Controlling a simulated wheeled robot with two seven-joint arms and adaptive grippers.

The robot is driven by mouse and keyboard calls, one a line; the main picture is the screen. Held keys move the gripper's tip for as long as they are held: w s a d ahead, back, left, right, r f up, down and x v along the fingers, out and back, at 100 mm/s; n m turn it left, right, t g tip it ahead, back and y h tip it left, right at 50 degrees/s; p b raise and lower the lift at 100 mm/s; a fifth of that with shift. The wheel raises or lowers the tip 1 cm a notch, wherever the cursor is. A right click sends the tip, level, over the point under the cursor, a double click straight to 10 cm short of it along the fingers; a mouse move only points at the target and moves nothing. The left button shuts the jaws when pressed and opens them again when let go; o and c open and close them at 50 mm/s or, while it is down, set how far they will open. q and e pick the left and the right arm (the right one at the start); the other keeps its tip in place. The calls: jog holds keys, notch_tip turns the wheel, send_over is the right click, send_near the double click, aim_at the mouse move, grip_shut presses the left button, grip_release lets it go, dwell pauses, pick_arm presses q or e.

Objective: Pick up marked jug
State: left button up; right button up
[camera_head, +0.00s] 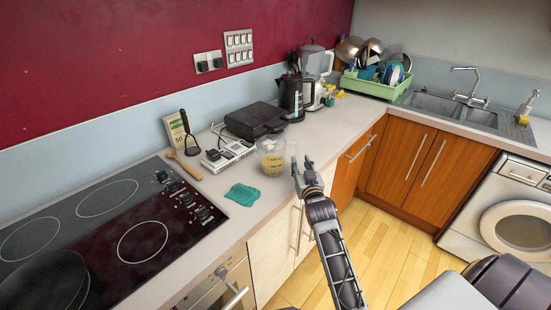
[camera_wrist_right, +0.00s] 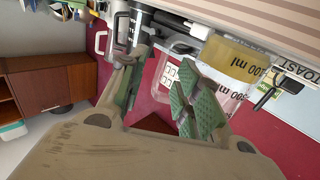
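The marked jug (camera_head: 271,157) is clear, with a yellow band, and stands on the counter near its front edge. In the right wrist view, the jug (camera_wrist_right: 236,58) shows "100 ml" lettering on yellow, beyond the fingers and to the upper right. My right gripper (camera_head: 302,168) is just right of the jug in the head view, over the counter's front edge. Its fingers are apart, with nothing held between them; the right wrist view also shows this gripper (camera_wrist_right: 158,92) open, with green pads. The left gripper is not in view.
A green dish rack (camera_head: 375,86) is farther back. The counter between jug and rack is partly clear.

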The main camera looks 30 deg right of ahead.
aim_at(297, 157)
jog(key=shift+w+d, duration=0.1)
jog(key=shift+w, duration=0.25)
jog(key=shift+x, duration=2.55)
grip_shut()
jog(key=shift+r, duration=0.1)
